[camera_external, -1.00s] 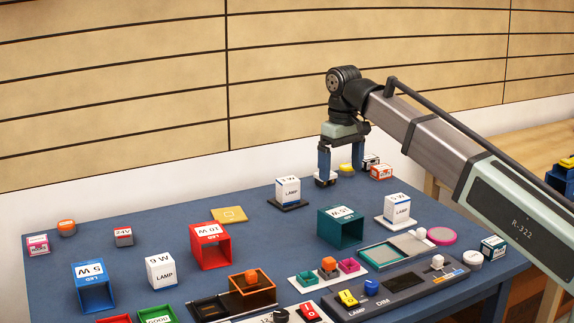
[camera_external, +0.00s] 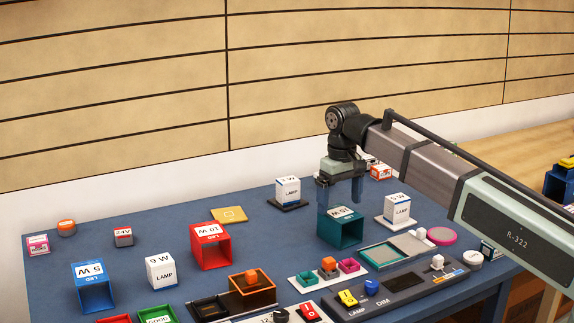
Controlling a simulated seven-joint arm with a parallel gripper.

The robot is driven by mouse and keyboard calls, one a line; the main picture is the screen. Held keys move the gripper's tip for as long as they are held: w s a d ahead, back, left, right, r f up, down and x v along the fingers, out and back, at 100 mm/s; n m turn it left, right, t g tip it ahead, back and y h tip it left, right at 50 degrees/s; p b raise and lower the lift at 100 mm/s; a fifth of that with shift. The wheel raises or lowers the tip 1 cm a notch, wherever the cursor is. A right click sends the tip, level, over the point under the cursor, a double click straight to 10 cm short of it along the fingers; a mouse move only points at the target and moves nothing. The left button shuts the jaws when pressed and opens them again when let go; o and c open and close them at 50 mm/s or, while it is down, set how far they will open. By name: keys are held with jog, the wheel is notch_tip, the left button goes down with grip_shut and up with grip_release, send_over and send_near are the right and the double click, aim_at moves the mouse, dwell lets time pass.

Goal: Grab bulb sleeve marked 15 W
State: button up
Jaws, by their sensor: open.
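The teal bulb sleeve (camera_external: 341,231) stands on the blue table right of the middle. Its open side faces the camera and its top label reads upside down, seemingly 15 W. My gripper (camera_external: 340,204) is open and points down just over this sleeve. One finger shows at the left and one at the right of its top. I cannot tell whether the fingertips touch it. A red sleeve (camera_external: 210,246) marked 10 W and a blue sleeve (camera_external: 93,287) marked 5 W stand farther left.
White lamp boxes stand on both sides of the teal sleeve, one at the back (camera_external: 288,191) and one at right (camera_external: 397,209). A dark control panel (camera_external: 405,285) and a tray of small cubes (camera_external: 328,273) lie in front. A yellow square (camera_external: 229,214) lies at the back.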

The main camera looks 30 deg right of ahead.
aim_at(341, 212)
jog(key=shift+s+d+f, duration=0.1)
jog(key=shift+s+f, duration=0.05)
jog(key=shift+f, duration=2.35)
jog(key=shift+c, duration=0.3)
jog(key=c, duration=0.8)
